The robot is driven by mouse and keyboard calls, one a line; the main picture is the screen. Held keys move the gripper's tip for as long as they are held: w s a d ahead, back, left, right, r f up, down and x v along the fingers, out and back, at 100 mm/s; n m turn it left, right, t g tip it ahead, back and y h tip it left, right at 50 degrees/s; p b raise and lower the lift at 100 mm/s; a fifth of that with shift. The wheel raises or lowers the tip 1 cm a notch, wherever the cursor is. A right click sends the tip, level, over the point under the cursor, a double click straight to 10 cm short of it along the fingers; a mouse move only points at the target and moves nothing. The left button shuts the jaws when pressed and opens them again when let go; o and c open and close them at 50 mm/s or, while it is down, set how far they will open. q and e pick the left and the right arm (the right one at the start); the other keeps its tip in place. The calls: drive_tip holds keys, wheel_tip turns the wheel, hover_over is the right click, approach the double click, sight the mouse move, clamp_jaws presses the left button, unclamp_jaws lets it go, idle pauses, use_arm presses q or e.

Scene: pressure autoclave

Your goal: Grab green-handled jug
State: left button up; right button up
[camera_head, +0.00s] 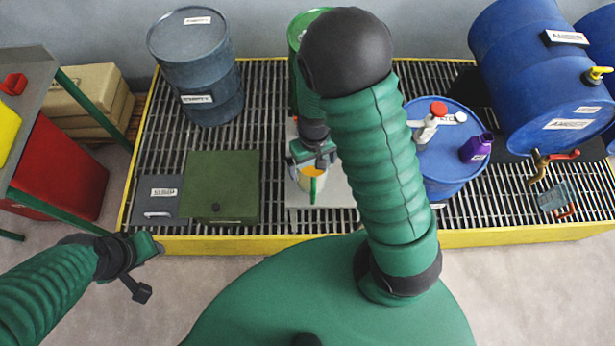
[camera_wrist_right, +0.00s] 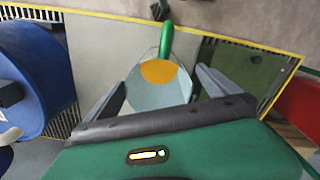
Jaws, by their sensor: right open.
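The jug (camera_head: 308,182) is pale, with an orange-yellow inside and a green handle (camera_head: 313,190) that points toward me. It stands on a light grey plate over the grating. My right gripper (camera_head: 312,160) is open above the jug. In the right wrist view the jug (camera_wrist_right: 148,92) shows between the two spread fingers, with its green handle (camera_wrist_right: 167,40) on the far side. The fingers are not closed on it; whether they touch it I cannot tell. My left gripper (camera_head: 148,262) is at the lower left, away from the jug, its jaws unclear.
A green box (camera_head: 220,187) stands left of the jug. A blue drum (camera_head: 440,160) with bottles on top stands to its right. The yellow edge (camera_head: 240,245) borders the grating in front.

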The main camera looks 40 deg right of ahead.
drive_tip(key=f, duration=0.2)
drive_tip(key=d+f, duration=0.1)
drive_tip(key=f, duration=0.2)
drive_tip(key=shift+s+d+f, duration=0.1)
drive_tip(key=shift+s+f, duration=0.1)
drive_tip(key=shift+f, duration=0.05)
drive_tip(key=shift+w+a, duration=0.15)
drive_tip(key=shift+a, duration=0.45)
drive_tip(key=shift+c, duration=1)
drive_tip(key=shift+r, duration=0.15)
drive_tip(key=shift+c, duration=2.4)
drive_tip(key=shift+d, duration=0.45)
drive_tip(key=c, duration=0.7)
drive_tip(key=shift+c, duration=1.2)
use_arm(q)
drive_tip(key=shift+s+d+r, duration=0.15)
drive_tip(key=shift+s+d, duration=0.3)
drive_tip(key=shift+d, duration=0.2)
use_arm(e)
drive_tip(key=shift+a, duration=0.2)
